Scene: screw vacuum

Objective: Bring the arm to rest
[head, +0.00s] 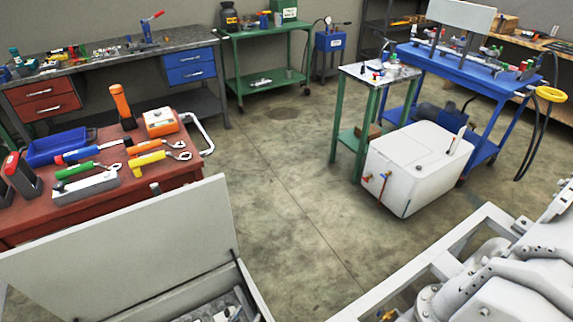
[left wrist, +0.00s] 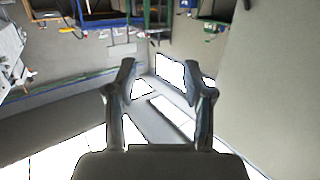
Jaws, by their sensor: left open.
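My left gripper (left wrist: 158,72) shows in the left wrist view with its two dark fingers spread apart. Nothing is between the fingers, and they touch nothing that I can see. Behind them are bright window-like patches and a grey wall, and the room looks upside down. I cannot make out either gripper in the head view. A pale grey machine (head: 500,285) with a square frame (head: 420,265) fills the lower right of the head view and is cut off by the edge.
An open grey lid (head: 120,255) stands at the lower left. A red tool table (head: 95,205) is behind it. A white box (head: 415,165) stands on the floor beside a green stand (head: 370,110) and a blue cart (head: 455,68). The middle floor (head: 285,180) is clear.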

